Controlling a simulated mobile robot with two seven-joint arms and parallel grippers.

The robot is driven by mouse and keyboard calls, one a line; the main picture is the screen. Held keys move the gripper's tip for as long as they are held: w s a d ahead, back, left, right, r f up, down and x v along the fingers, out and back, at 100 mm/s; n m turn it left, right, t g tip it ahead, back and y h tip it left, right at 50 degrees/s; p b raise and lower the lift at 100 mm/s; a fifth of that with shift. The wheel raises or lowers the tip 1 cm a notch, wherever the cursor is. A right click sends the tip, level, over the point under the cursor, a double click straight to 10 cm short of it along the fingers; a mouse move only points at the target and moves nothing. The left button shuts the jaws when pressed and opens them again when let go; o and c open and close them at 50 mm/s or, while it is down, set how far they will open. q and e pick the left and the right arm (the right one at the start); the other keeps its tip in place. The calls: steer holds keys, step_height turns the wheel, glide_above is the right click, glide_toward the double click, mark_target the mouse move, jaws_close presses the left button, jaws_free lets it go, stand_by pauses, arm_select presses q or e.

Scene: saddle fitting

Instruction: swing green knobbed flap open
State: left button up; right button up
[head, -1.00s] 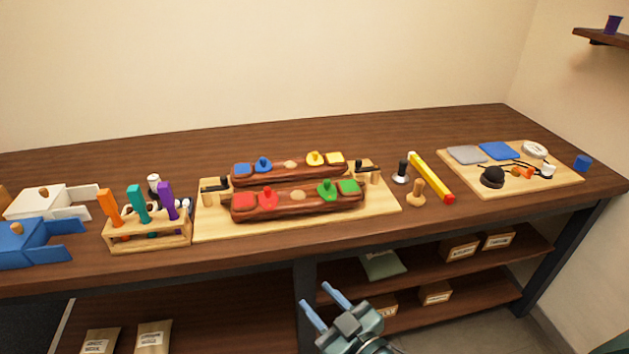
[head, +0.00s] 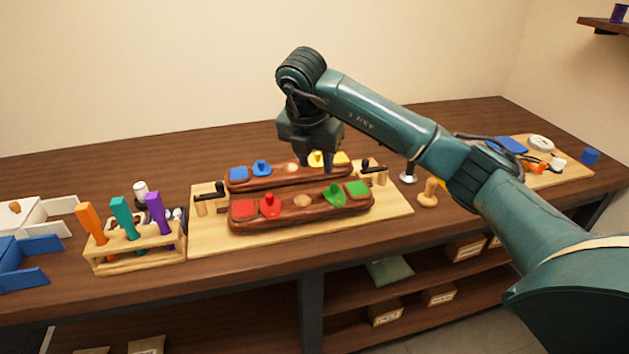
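The green knobbed flap (head: 335,196) lies on the right part of the front wooden bar, beside a flat green block (head: 358,188). The bar (head: 302,212) also carries a red knobbed piece (head: 269,205) and a red block (head: 243,209) at its left end. My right gripper (head: 317,164) points down over the bars, with its fingertips just above and behind the green flap in the picture. Its two fingers are apart, with nothing visible between them. It partly hides the yellow knobbed piece (head: 318,159) on the rear bar. My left gripper is out of view.
The bars sit on a light board (head: 215,239) with black-handled clamps (head: 374,171) at the ends. A tool rack (head: 135,257) stands to the left. A wooden knob (head: 428,193) stands to the right, near my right forearm. A blue block (head: 238,173) sits on the rear bar.

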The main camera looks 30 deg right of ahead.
mark_target(334, 184)
steer(key=shift+m+h, duration=0.5)
steer(key=shift+h, duration=0.1)
steer(key=x, duration=0.4)
steer(key=d+x, duration=0.1)
steer(key=x, duration=0.3)
steer(key=d+r+p+x, duration=0.1)
steer(key=x, duration=0.3)
steer(key=shift+w+d, duration=0.1)
steer(key=shift+w, duration=0.2)
steer(key=shift+c, duration=0.4)
jaws_close()
